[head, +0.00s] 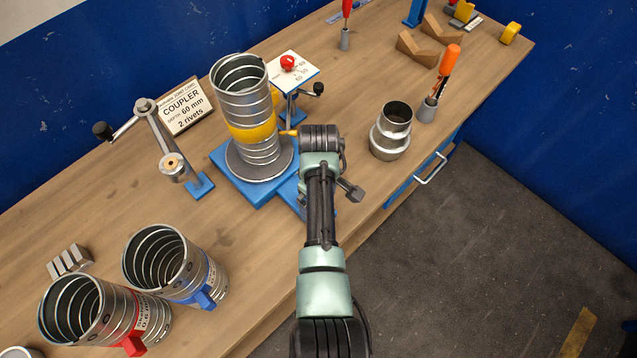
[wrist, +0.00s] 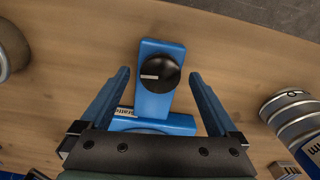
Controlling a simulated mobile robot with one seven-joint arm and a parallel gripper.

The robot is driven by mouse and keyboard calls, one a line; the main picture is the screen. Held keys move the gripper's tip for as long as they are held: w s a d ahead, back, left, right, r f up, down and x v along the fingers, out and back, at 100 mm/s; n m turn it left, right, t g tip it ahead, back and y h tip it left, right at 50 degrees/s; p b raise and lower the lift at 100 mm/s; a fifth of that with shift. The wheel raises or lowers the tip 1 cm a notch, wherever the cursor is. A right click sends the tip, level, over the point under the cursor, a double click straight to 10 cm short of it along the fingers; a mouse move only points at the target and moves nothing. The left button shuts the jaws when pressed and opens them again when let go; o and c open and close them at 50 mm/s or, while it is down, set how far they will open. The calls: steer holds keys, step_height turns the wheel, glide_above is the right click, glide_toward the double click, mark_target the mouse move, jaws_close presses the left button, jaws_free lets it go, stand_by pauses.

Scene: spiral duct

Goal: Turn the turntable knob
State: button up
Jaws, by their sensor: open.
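The turntable knob (wrist: 160,72) is a round black dial with a white pointer line toward the left, on a blue bracket (wrist: 152,103) in the wrist view. My gripper (wrist: 159,74) is open, with one blue finger on each side of the knob and a gap on both sides. In the head view the turntable's grey disc (head: 238,168) sits on a blue base (head: 223,158) and carries an upright spiral duct (head: 258,148) with a yellow band. My arm hides the knob and the fingertips there.
A metal reducer (head: 387,143) stands right of my arm. Two ducts, with a blue tag (head: 209,293) and a red tag (head: 133,345), stand front left. A crank stand (head: 172,165) and a coupler sign (head: 186,108) are left of the turntable.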

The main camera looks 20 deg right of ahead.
step_height(320, 180, up, 12)
steer(key=b, duration=0.1)
steer(key=shift+r, duration=0.2)
stand_by(0.5)
steer(key=w+a+r+m+t+h+b, duration=0.25)
steer(key=w+r+t, duration=0.85)
steer(key=r, duration=0.6)
step_height(320, 180, up, 12)
steer(key=w+a+t+b, duration=0.1)
steer(key=w+a+t, duration=0.1)
steer(key=t, duration=0.2)
steer(key=s+a+r+t, duration=0.3)
steer(key=s+r, duration=0.3)
steer(key=r, duration=0.2)
steer(key=s+a+r+m+t+y+b, duration=0.1)
steer(key=s+a+r+t, duration=0.2)
steer(key=s+r+t, duration=0.2)
steer(key=s+a+r+m+t+y, duration=0.1)
steer(key=s+a+r+t, duration=0.3)
steer(key=s+r, duration=0.3)
step_height(320, 180, up, 5)
steer(key=shift+f+b, duration=0.2)
steer(key=shift+b, duration=0.15)
